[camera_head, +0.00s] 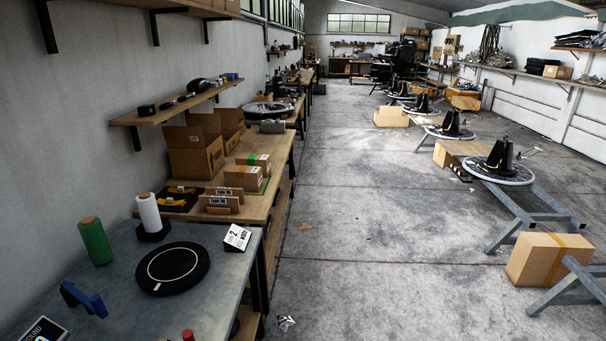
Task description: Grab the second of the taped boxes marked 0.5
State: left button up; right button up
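Small brown cardboard boxes with tape sit on the wooden workbench at left centre. One box (236,178) is at the front, and another box (247,160) with green tape is just behind it. Any marking such as 0.5 is too small to read. Neither of my grippers is in view.
Open cardboard boxes (188,160) stand behind the small boxes, by the wall. A grey table (215,290) in front holds a black disc (172,268), a green spool (94,240) and a white spool (149,213). A large taped box (545,258) is on the floor at right.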

aim_at(249, 178)
jog(key=i+l+z, duration=0.1)
jog(key=i, duration=4.5)
jog(key=i+u, duration=0.15)
jog(key=u, duration=0.3)
jog(key=i+l+u, duration=0.1)
jog(key=u, duration=0.35)
jog(key=i+l+u, duration=0.2)
jog(key=u, duration=0.25)
